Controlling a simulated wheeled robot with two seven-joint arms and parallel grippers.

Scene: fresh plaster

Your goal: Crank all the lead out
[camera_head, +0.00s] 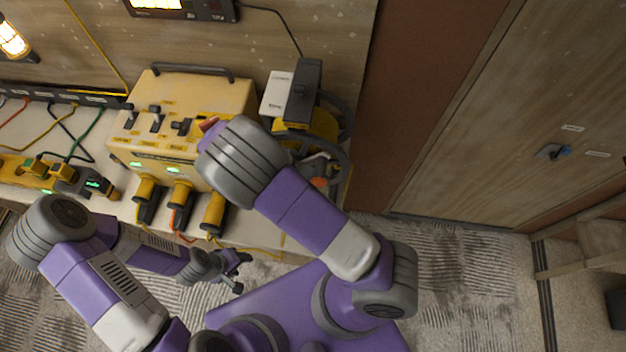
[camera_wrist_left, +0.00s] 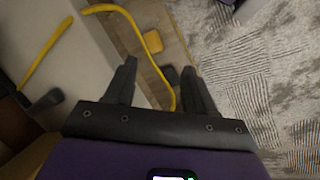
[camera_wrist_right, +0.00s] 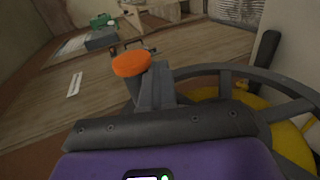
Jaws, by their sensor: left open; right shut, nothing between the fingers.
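The lead reel, a yellow drum (camera_head: 322,124) between dark spoked wheels, stands at the right end of the bench. Its drum (camera_wrist_right: 290,142) and dark rim also fill the right of the right wrist view. An orange knob (camera_wrist_right: 131,63) shows right by the fingertips of my right gripper (camera_wrist_right: 157,72), which is shut and empty; I cannot tell whether they touch. In the head view the knob (camera_head: 319,183) is partly covered by my right arm. My left gripper (camera_head: 240,272) is open and empty, low in front of the bench. A yellow lead (camera_wrist_left: 143,50) hangs beyond its fingers.
A yellow power box (camera_head: 190,98) with switches and several plugs stands left of the reel. Coloured cables and a power strip (camera_head: 60,97) lie on the bench at left. A door (camera_head: 520,120) is at right. The carpet (camera_head: 460,260) before it is clear.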

